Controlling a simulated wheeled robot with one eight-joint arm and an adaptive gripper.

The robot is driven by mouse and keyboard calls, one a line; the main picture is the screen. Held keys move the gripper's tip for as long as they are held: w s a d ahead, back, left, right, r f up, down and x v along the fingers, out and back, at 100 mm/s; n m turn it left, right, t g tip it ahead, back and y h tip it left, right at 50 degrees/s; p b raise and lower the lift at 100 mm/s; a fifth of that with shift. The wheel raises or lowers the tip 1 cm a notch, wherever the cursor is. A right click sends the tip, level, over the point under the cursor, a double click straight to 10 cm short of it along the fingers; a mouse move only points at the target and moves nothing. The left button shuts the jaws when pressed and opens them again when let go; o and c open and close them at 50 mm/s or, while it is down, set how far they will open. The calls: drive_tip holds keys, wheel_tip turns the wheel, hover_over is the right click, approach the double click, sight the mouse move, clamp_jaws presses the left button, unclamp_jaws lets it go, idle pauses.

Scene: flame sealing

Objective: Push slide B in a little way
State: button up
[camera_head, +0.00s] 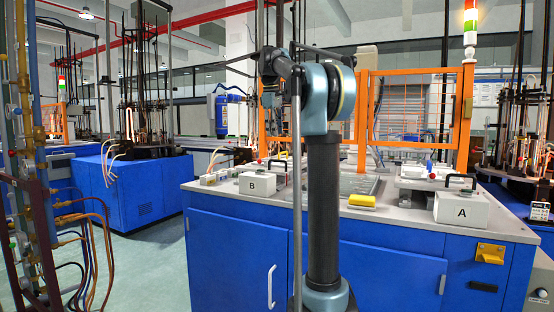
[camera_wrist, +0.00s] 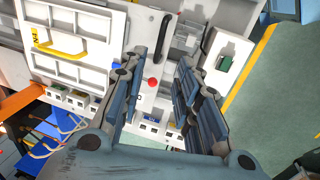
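Slide B (camera_head: 257,184) is a white block marked "B" with a black handle, on the left of the blue bench in the head view. Slide A (camera_head: 462,209), a like block marked "A", stands at the bench's right. In the wrist view my gripper (camera_wrist: 161,62) is open, its two fingers apart with nothing held. A black handle (camera_wrist: 159,38) on a white block shows just beyond the fingertips; no letter is readable there. A red knob (camera_wrist: 152,83) shows between the fingers. In the head view my arm hides the bench's middle, and I cannot make out my gripper.
The bench top has a yellow block (camera_head: 362,201) near its front edge. An orange frame (camera_head: 415,110) stands behind. A white tray with a yellow handle (camera_wrist: 60,46) lies left in the wrist view. Green floor with a yellow line (camera_wrist: 248,62) is open at the right.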

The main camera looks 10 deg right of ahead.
sight(277, 161)
drive_tip(key=f, duration=0.4)
drive_tip(key=w+d+f, duration=0.1)
drive_tip(key=f, duration=0.6)
drive_tip(key=shift+w+d+f, duration=0.2)
drive_tip(key=shift+w+f, duration=0.15)
drive_tip(key=shift+w, duration=0.05)
drive_tip(key=shift+c, duration=0.6)
clamp_jaws()
